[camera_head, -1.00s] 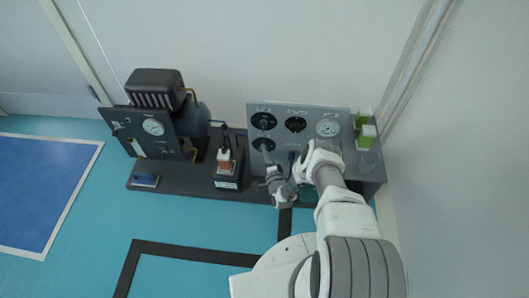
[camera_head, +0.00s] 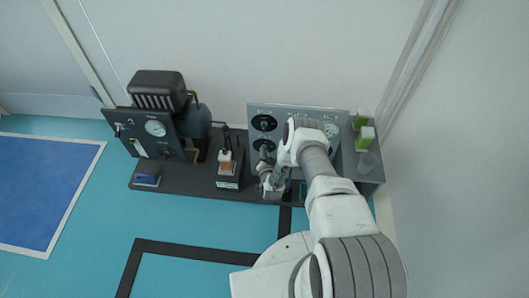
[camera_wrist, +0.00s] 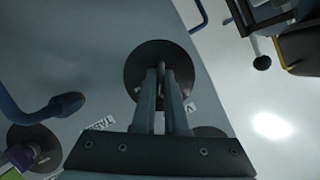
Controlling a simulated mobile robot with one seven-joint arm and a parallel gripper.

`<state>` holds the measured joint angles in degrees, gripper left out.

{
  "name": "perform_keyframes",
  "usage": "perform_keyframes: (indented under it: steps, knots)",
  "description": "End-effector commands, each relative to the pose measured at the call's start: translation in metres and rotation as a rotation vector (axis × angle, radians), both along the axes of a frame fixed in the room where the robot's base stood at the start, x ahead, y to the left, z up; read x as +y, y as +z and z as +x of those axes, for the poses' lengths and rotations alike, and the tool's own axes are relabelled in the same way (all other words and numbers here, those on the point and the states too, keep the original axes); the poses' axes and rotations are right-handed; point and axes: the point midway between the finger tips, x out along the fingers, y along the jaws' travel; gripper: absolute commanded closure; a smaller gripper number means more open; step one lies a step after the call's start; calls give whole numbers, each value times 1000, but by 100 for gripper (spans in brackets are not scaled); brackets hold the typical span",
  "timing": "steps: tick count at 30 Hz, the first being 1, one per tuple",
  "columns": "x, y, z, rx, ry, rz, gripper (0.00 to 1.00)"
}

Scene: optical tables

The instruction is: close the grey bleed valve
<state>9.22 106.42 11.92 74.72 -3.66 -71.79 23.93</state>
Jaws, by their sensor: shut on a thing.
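The grey panel (camera_head: 288,109) stands upright on the bench with dark round dials on its face. My gripper (camera_head: 265,154) is at the lower left dial (camera_head: 264,144) of this panel. In the wrist view my gripper (camera_wrist: 161,76) is shut on a slim grey handle in the middle of a dark round disc (camera_wrist: 138,68). The fingers hide most of the handle, so its exact angle is hard to tell. I take it for the grey bleed valve; its label is not readable.
A blue bent lever (camera_wrist: 62,105) is left of the disc in the wrist view, with a purple and green part (camera_wrist: 22,157) below. A gauge (camera_head: 330,129) and green-topped bottles (camera_head: 366,137) are to the right.

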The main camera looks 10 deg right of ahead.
Motion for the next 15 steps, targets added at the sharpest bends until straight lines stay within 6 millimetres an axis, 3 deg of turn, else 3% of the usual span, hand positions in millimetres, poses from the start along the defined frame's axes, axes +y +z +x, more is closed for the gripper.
perform_keyframes:
  steps: [15]
  knots:
    - [5,0,1,133,4,-415,100]
